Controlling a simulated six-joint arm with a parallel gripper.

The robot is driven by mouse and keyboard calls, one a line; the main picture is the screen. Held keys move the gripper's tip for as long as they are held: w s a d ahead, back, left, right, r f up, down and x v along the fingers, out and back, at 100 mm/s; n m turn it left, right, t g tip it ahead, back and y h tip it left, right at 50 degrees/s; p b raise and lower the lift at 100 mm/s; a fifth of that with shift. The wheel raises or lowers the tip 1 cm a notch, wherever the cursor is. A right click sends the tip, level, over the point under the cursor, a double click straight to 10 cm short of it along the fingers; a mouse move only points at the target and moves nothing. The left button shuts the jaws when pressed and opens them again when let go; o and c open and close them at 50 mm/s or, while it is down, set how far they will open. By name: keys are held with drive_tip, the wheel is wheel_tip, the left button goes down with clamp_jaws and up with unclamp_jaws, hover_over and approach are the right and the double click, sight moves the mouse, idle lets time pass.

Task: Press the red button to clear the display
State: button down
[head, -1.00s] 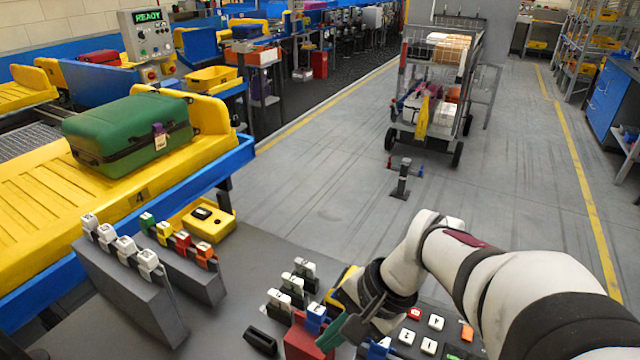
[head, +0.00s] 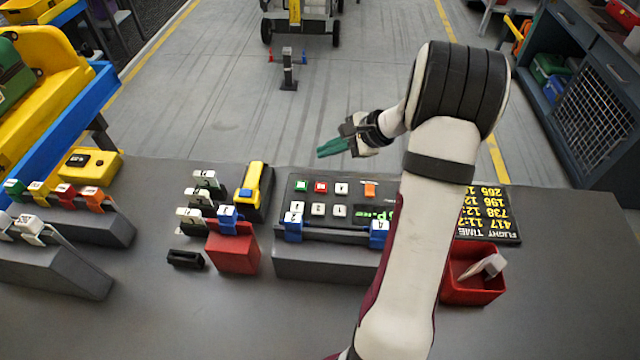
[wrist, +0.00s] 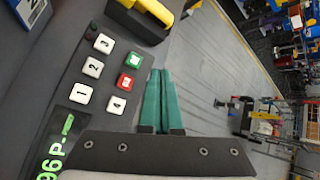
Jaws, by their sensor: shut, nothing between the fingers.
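The red button (head: 320,187) is in the far row of the dark keypad panel (head: 325,254), between a green button (head: 301,185) and a white key (head: 341,188). The wrist view also shows the red button (wrist: 125,83), beside the fingers and uncovered. My gripper (head: 328,149) is shut and empty, its green fingers together. In the head view it appears past the panel's far edge, apart from the button; its exact height is unclear. The display shows green characters in the wrist view (wrist: 55,152); my arm partly hides it in the head view (head: 388,212).
A yellow-and-black device (head: 253,190) stands left of the panel, near a red block (head: 232,250) and tagged holders. A flight-time board (head: 490,214) and a red bin (head: 470,288) are at right. Blue tags (head: 292,228) stand at the panel's near edge. The front desk is largely clear.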

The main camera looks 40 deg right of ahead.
sight(326, 187)
drive_tip(key=shift+f, duration=4.4)
drive_tip(key=shift+f, duration=0.4)
drive_tip(key=shift+f, duration=0.45)
drive_tip(key=shift+r, duration=0.9)
drive_tip(key=shift+r, duration=2.5)
